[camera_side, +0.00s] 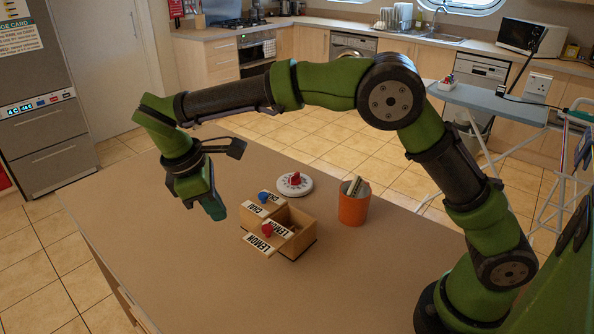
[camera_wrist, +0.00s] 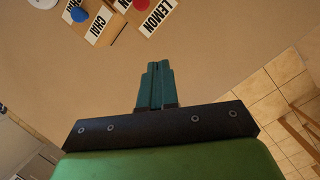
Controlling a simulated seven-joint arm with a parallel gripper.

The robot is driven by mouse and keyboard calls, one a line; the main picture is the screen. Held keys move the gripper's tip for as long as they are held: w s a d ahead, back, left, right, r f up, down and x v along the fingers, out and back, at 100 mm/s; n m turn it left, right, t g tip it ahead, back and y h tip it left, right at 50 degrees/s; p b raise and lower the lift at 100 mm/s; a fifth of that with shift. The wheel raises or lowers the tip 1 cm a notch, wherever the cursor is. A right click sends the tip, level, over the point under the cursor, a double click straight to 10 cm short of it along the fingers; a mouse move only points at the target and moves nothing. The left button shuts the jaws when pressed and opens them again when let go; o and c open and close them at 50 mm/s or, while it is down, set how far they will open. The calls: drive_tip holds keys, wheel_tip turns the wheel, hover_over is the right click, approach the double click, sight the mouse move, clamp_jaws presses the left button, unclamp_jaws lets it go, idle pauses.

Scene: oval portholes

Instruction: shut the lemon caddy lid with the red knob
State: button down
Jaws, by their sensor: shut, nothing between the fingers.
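The wooden caddy (camera_side: 302,241) stands on the table. A red knob (camera_side: 266,229) sits on the lemon lid, between two LEMON labels (camera_side: 258,245). An open, empty-looking compartment (camera_side: 290,217) shows beside the red knob, and the lid appears to stick out toward the left. A blue knob (camera_side: 263,197) is on the chai side behind. My gripper (camera_side: 215,211) is shut and empty, in the air to the left of the caddy. In the wrist view its fingers (camera_wrist: 157,68) are together; the LEMON label (camera_wrist: 157,16) and the blue knob (camera_wrist: 79,15) show at the top edge, the rest of the caddy cut off.
A white round dial-like item with a red top (camera_side: 295,184) lies behind the caddy. An orange cup (camera_side: 353,205) holding packets stands to its right. The table (camera_side: 180,260) is clear at the left and front. Its left edge runs close to my gripper's side.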

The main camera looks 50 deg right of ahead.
drive_tip(key=w+a+n, duration=0.1)
drive_tip(key=n, duration=0.2)
hover_over(262, 238)
drive_tip(key=w+a, duration=0.1)
drive_tip(key=a, duration=0.2)
drive_tip(key=shift+g+h, duration=0.3)
drive_tip(key=shift+h, duration=0.1)
wheel_tip(262, 238, down, 7)
drive_tip(key=shift+d+r, duration=0.1)
drive_tip(key=shift+s+d, duration=0.15)
drive_tip(key=shift+d, duration=0.3)
